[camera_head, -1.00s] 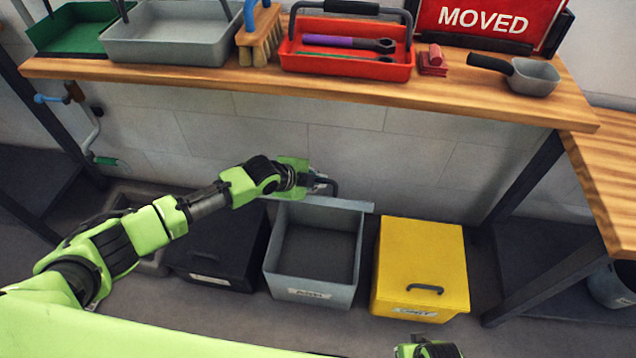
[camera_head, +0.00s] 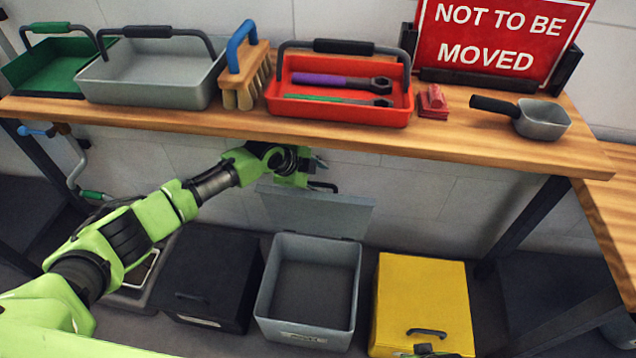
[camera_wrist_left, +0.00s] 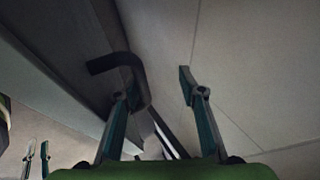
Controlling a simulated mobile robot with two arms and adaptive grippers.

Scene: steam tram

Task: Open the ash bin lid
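The ash bin (camera_head: 312,290) is the grey, open-topped box on the floor under the bench, with a label on its front. Its grey lid (camera_head: 335,215) stands raised at the bin's back edge. The dark lid handle (camera_head: 322,187) is at the lid's top. My left gripper (camera_head: 315,165) is at the lid's top edge, close to this handle. In the left wrist view, its fingers (camera_wrist_left: 158,85) are apart, and the hooked handle (camera_wrist_left: 120,65) is at the left finger; contact is unclear. Only a dark scrap of my right gripper (camera_head: 423,350) shows at the bottom edge.
A black bin (camera_head: 210,275) and a yellow bin (camera_head: 425,290) flank the grey one, both lidded. The wooden bench (camera_head: 200,122) overhangs close above my left gripper, holding a red tool tray (camera_head: 345,115), a brush (camera_head: 243,75) and a scoop (camera_head: 543,118).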

